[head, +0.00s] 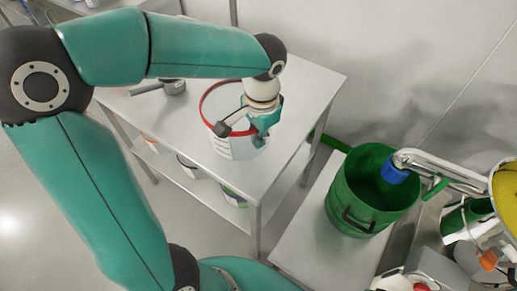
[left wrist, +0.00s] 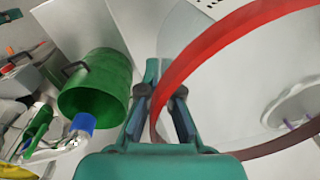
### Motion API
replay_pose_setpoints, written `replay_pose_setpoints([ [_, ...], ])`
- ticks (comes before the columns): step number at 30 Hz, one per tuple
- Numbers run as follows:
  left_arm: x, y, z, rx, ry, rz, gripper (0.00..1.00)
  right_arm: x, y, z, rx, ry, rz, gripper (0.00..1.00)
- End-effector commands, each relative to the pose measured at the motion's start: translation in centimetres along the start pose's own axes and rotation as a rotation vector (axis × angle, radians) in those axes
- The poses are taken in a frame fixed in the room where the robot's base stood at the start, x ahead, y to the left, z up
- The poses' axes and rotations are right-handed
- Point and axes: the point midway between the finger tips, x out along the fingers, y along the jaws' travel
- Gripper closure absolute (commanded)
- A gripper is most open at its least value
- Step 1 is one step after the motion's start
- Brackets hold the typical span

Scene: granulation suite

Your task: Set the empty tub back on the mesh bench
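The tub (head: 226,146) is white with a red rim and stands upright at the bench (head: 300,92), a grey-topped table, in the head view. Whether its base touches the top is hard to tell. My left gripper (head: 262,128) is at the tub's right side. The tub's inside looks pale, with a white round shape at the right. My right gripper does not show.
A grey scoop-like tool (head: 172,87) lies on the bench behind the tub. Several containers stand on the shelf below. A green drum (head: 350,215) stands on a lower table at the right, beside a metal pipe with a blue end (head: 394,170).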

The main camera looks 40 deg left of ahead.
Motion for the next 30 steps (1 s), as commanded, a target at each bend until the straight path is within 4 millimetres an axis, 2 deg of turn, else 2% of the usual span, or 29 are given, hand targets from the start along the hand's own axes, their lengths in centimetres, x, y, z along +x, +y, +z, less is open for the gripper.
replay_pose_setpoints([
  [5, 1.2, 0.1, 0.0, -0.001, -0.001, 0.000, 1.00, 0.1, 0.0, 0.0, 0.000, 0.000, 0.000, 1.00],
  [14, 5.0, 0.3, 0.0, -0.001, -0.002, 0.001, 1.00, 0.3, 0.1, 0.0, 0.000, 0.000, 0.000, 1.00],
  [26, 5.6, 0.4, -0.1, 0.000, 0.001, 0.000, 1.00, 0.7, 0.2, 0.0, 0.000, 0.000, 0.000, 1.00],
  [27, 5.4, 0.4, -0.1, 0.000, 0.000, 0.000, 0.91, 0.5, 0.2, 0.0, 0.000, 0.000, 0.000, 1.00],
  [30, 5.4, 0.4, -0.1, 0.000, 0.000, 0.000, 0.75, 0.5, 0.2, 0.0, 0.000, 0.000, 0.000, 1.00],
])
